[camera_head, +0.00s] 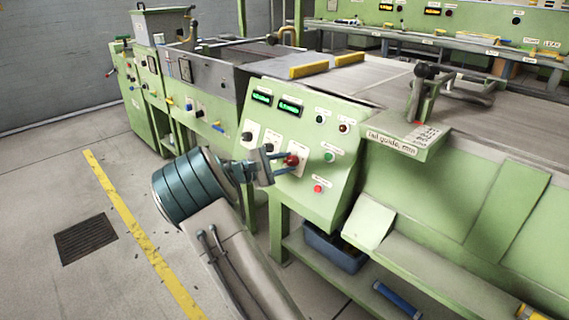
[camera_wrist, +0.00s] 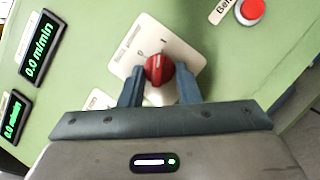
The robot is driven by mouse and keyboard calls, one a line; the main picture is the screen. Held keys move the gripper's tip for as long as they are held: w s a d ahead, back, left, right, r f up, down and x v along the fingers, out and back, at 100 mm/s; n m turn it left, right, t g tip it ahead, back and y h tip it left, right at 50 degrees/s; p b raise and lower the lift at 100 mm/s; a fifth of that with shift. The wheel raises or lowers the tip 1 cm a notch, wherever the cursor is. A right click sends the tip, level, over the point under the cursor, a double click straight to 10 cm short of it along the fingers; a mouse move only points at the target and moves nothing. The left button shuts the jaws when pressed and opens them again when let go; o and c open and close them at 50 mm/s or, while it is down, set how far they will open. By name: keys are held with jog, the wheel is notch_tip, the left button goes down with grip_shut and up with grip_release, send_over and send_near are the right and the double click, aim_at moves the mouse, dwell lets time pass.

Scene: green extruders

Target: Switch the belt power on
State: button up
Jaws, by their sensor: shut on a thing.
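A red rotary knob (camera_head: 291,160) sits on a white plate on the sloped face of the green control panel (camera_head: 335,195). In the wrist view the red knob (camera_wrist: 159,69) has a white line on it, and the plate (camera_wrist: 135,42) carries small marks above the knob. The line runs roughly up the picture; I cannot tell exactly which mark it meets. The plate's lettering is too blurred to read surely. My gripper (camera_head: 286,162) is at the panel, shut on the red knob. In the wrist view the gripper (camera_wrist: 159,80) has one finger on each side of it.
Two green-lit displays (camera_head: 276,103) sit above on the panel; one reads 0.0 m/min in the wrist view. A red button (camera_wrist: 251,10) is to the upper right there. A blue bin (camera_head: 335,248) is under the machine.

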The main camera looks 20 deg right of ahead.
dwell(0.4)
jog(key=o, duration=1)
jog(key=shift+c, duration=0.2)
jog(key=shift+a, duration=0.1)
jog(key=s+a+r+p, duration=0.1)
jog(key=a+p, duration=0.2)
jog(key=a, duration=1)
jog(key=shift+a, duration=0.3)
